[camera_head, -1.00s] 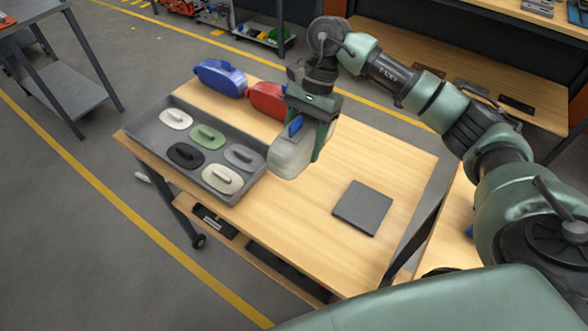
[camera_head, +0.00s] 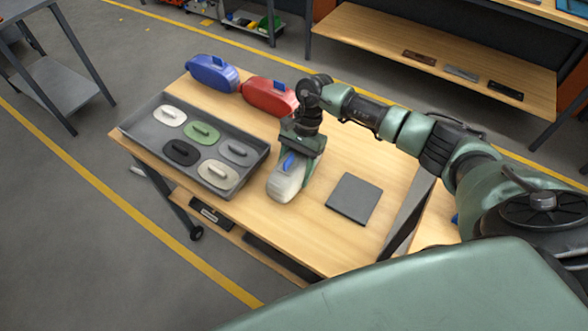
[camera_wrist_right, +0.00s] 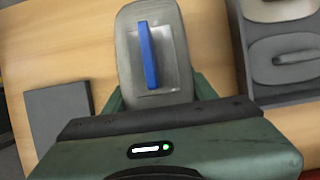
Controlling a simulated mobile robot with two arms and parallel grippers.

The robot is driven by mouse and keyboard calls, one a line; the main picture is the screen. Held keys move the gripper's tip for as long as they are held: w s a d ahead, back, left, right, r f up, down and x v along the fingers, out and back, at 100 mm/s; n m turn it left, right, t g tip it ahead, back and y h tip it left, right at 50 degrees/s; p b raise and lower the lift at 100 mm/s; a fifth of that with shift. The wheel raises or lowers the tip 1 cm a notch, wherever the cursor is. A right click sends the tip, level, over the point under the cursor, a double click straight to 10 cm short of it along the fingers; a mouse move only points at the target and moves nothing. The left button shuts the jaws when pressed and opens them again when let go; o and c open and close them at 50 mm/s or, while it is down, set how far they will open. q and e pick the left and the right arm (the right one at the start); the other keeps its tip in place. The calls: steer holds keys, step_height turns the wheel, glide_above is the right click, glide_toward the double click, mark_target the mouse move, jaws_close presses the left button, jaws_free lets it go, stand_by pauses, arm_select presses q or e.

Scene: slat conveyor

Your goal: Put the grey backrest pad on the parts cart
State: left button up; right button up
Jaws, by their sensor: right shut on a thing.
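The grey backrest pad (camera_head: 286,185), light grey with a blue grip, is in my right gripper (camera_head: 297,163), over the wooden top of the parts cart (camera_head: 310,225). In the right wrist view the pad (camera_wrist_right: 126,48) and its blue grip show between the green fingers of the gripper (camera_wrist_right: 158,95), which is shut on it. The pad is low, at or just above the wood; I cannot tell whether it touches. My left gripper is not in view.
A blue pad (camera_head: 212,72) and a red pad (camera_head: 268,96) stand at the cart's back edge. A grey tray (camera_head: 222,188) with several handled pieces lies left. A dark square plate (camera_head: 354,199) lies right. Bare wood is in front and between.

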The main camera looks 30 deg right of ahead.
steer(key=shift+f, duration=0.1)
steer(key=o, duration=1.3)
steer(key=shift+o, duration=0.2)
